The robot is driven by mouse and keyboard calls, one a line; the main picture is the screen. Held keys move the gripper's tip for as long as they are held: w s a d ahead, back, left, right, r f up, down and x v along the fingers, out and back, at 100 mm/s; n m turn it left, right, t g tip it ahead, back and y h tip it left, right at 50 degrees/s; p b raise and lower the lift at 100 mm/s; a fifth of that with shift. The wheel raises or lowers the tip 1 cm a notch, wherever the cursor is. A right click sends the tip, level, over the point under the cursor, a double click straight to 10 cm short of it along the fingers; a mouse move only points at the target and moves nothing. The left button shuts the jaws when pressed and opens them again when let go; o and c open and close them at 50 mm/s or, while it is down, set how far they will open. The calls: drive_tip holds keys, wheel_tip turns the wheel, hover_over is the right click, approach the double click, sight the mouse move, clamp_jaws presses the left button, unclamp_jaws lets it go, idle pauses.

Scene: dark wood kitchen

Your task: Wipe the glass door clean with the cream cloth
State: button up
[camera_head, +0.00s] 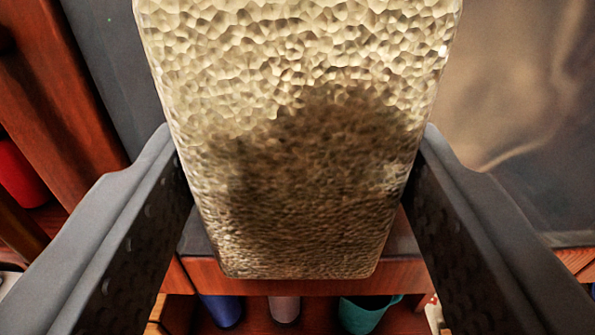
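The cream cloth (300,60) appears as a thick block with a pebbled surface in the upper middle of the view. A dark brown shadow or stain covers its lower half. My gripper (300,142) has one finger against each side edge of the cloth, and the cloth fills the space between them. The cloth's top end runs out of view. A tan and grey panel (520,85) with a pale curved streak lies behind at right. I cannot tell whether it is the glass door. The cloth hides the middle of the background.
A reddish wood frame (60,90) stands at left beside a dark grey surface (110,65). A red object (20,175) sits at the left edge. Below a wooden edge are a blue vessel (222,311), a grey one (285,309) and a teal mug (362,314).

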sight(469, 125)
drive_tip(key=shift+w, duration=0.4)
drive_tip(key=shift+d, duration=0.1)
drive_tip(key=shift+d, duration=5.2)
drive_tip(key=shift+a, duration=0.15)
drive_tip(key=shift+w+a+f, duration=0.1)
drive_tip(key=shift+w+a, duration=0.1)
drive_tip(key=shift+a, duration=1.55)
